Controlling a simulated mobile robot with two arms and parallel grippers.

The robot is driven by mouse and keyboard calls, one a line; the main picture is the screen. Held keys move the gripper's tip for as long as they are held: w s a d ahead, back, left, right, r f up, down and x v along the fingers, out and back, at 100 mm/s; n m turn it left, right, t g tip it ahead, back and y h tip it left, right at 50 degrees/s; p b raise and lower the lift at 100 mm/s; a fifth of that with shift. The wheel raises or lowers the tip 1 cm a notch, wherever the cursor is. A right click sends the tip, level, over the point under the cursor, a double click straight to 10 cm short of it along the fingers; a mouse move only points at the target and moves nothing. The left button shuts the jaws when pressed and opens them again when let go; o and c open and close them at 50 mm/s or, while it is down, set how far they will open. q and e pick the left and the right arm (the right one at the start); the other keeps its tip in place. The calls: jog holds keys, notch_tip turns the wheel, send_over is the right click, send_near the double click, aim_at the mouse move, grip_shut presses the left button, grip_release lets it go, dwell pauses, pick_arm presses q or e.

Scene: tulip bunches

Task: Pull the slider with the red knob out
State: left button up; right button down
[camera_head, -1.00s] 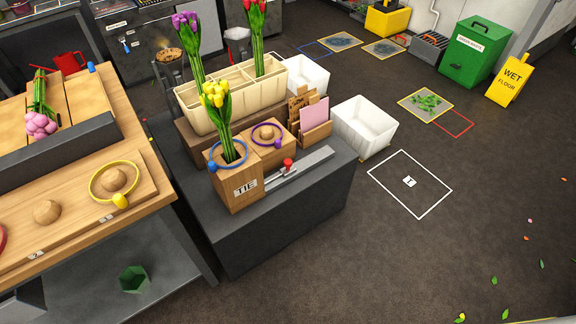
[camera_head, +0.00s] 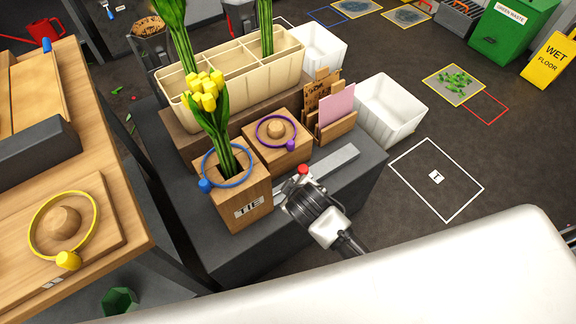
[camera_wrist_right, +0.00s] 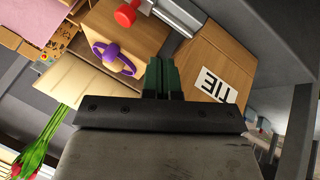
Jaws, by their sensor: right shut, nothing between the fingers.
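The red knob (camera_head: 303,169) sits on the slider's grey rail (camera_head: 335,163), beside the wooden TIE box (camera_head: 236,205). My right gripper (camera_head: 296,186) comes in from the lower right, close to the knob on its near side, and hides part of the rail. In the right wrist view the gripper's dark fingers (camera_wrist_right: 160,76) are shut with nothing between them. The red knob (camera_wrist_right: 126,14) shows apart from them, up and to the left, next to the rail (camera_wrist_right: 170,12). My left gripper is not in view.
Yellow tulips (camera_head: 206,92) stand in the TIE box inside a blue ring (camera_head: 249,172). A wooden block with a purple ring (camera_head: 291,146) and a card holder (camera_head: 331,131) stand behind the rail. A white bin (camera_head: 385,108) is at right. The dark counter's front is bare.

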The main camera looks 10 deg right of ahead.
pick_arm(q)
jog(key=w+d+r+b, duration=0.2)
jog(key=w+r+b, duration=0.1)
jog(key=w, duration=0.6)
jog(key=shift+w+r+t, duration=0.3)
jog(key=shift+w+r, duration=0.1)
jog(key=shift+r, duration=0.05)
pick_arm(e)
jog(key=shift+w+d+f, duration=0.55)
jog(key=shift+w+f, duration=0.75)
jog(key=shift+w, duration=0.1)
jog(key=shift+w+d+f, duration=0.5)
jog(key=shift+w+f, duration=0.85)
jog(key=shift+w, duration=0.1)
jog(key=shift+w+d+f, duration=0.55)
jog(key=shift+w+f, duration=0.75)
jog(key=shift+w, duration=0.1)
